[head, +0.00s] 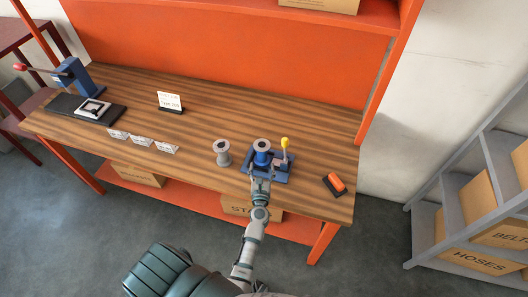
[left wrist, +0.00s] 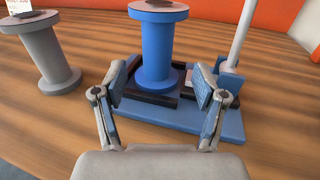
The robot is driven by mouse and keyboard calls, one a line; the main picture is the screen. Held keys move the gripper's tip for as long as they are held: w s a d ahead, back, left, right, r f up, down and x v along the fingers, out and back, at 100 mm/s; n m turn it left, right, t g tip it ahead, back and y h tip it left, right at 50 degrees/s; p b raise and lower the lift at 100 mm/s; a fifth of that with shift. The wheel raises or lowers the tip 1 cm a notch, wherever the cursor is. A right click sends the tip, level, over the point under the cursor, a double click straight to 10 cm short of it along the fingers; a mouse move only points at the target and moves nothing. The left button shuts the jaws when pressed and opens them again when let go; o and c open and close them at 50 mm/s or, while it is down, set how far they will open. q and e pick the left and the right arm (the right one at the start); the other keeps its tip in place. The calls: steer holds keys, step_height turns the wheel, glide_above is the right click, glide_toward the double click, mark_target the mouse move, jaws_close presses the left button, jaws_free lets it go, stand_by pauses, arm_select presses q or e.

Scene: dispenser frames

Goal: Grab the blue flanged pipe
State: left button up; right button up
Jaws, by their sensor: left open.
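The blue flanged pipe (left wrist: 158,50) stands upright on a blue fixture base (left wrist: 180,117) in the left wrist view. In the head view the pipe (head: 262,154) shows on the table with a grey top. My left gripper (left wrist: 160,85) is open, its two fingers on either side of the pipe's lower part and a little nearer to the camera. I cannot tell whether a finger touches the pipe. In the head view my left gripper (head: 261,178) is at the fixture's front edge. My right gripper is not in view.
A grey flanged pipe (left wrist: 45,52) stands just left of the blue one. A yellow-topped lever (head: 285,143) rises at the fixture's right. An orange object (head: 336,182) lies farther right on the wooden table (head: 215,115). A small sign (head: 169,100) stands toward the back.

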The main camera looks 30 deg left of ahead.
mark_target(262, 156)
arm_select(q)
steer(key=shift+w+a+f, duration=0.1)
steer(key=shift+w+a, duration=1.05)
steer(key=w, duration=0.1)
steer(key=w+a, duration=0.1)
steer(key=w+p, duration=0.1)
steer(key=w, duration=0.1)
steer(key=shift+a+r, duration=0.15)
steer(key=shift+r, duration=0.2)
steer(key=shift+w, duration=0.25)
steer(key=shift+a, duration=0.1)
steer(key=shift+c, duration=0.7)
steer(key=shift+a, duration=0.2)
jaws_close()
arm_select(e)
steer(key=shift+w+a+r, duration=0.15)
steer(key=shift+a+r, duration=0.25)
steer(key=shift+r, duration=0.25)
